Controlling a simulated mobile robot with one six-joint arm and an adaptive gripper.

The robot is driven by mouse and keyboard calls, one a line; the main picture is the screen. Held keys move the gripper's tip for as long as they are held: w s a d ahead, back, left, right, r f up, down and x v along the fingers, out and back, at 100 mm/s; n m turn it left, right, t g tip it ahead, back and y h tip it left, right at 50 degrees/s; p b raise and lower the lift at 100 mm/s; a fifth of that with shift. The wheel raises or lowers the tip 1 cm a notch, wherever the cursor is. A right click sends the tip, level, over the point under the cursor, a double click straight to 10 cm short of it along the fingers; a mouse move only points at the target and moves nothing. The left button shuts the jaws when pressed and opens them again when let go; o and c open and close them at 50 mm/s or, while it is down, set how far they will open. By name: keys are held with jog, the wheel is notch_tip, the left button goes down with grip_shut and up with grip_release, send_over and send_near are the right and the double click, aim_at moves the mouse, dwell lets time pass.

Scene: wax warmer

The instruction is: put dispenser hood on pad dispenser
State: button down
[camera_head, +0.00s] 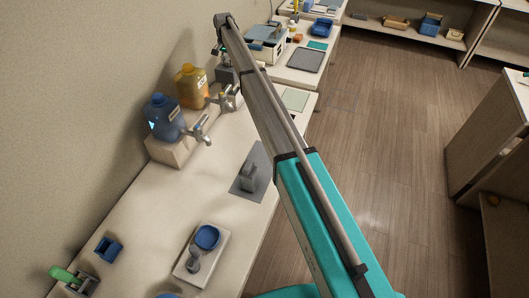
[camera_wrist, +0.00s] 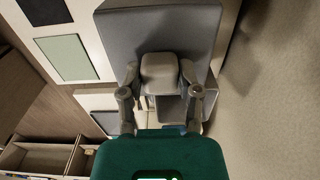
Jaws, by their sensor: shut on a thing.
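In the wrist view my gripper (camera_wrist: 160,80) is shut on a light grey rounded block (camera_wrist: 162,72), which I take to be the dispenser hood or its grip. Right behind it is a larger dark grey boxy body (camera_wrist: 160,28), probably the pad dispenser. I cannot tell whether the two touch. In the head view a dark grey box (camera_head: 228,76) stands at the back of the counter, beside the orange jug, close to the end of my arm. My arm hides part of this spot, and the fingertips are not clear there.
A blue jug (camera_head: 165,116) and orange jug (camera_head: 191,86) with taps stand along the wall. A grey object (camera_head: 248,176) sits on a dark mat (camera_head: 240,188). A tray (camera_head: 186,270) holds a blue bowl (camera_head: 207,237). A pale green mat (camera_head: 295,98) lies right of the arm.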

jog(key=shift+f+b, duration=3.4)
jog(key=shift+f, duration=0.05)
dwell(1.4)
jog(key=shift+c, duration=1.1)
grip_release()
jog(key=shift+r+p, duration=0.3)
jog(key=shift+r+p, duration=0.35)
jog(key=shift+r+p, duration=0.35)
jog(key=shift+r+p, duration=1.75)
